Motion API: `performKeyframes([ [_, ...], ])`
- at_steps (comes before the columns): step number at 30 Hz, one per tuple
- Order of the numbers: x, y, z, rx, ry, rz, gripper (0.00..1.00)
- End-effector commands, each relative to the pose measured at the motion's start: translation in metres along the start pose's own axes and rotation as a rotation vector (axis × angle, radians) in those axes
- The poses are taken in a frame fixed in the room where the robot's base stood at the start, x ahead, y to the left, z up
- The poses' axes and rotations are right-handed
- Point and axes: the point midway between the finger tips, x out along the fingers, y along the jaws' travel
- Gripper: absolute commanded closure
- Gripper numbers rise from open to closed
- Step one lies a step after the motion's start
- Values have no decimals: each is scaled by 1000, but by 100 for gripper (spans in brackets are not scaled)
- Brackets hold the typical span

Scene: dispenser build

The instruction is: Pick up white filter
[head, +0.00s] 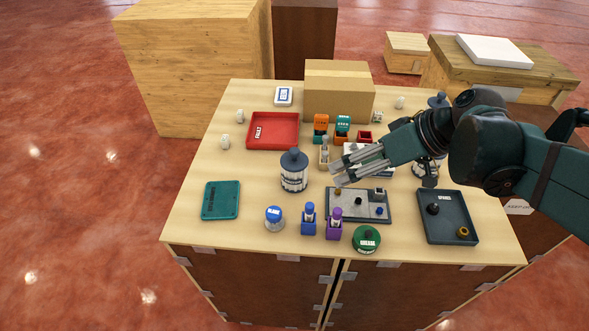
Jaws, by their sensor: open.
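My gripper (336,174) is open, with its fingers pointing left, over the back left edge of a grey parts tray (370,217). No object shows between the fingers. The tray holds a small whitish piece (380,191) at its back right, a brown piece (338,191), a black piece (358,200) and a blue piece (379,210). The whitish piece may be the white filter, but it is too small to be sure. It lies to the right of my fingertips, below my gripper in the picture.
A dark-topped canister (294,172) stands left of my gripper. Blue (309,220) and purple (334,224) holders and a green round container (366,240) stand in front of the tray. A dark tray (447,222) lies right, a red tray (272,131) back left.

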Motion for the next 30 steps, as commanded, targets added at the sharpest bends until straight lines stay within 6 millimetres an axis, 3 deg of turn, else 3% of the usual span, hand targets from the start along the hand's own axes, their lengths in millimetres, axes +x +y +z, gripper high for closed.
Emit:
performKeyframes([
  [16, 20, -5, -46, -306, 161, -286, 37],
  [30, 20, -1, -70, -604, 396, -468, 37],
])
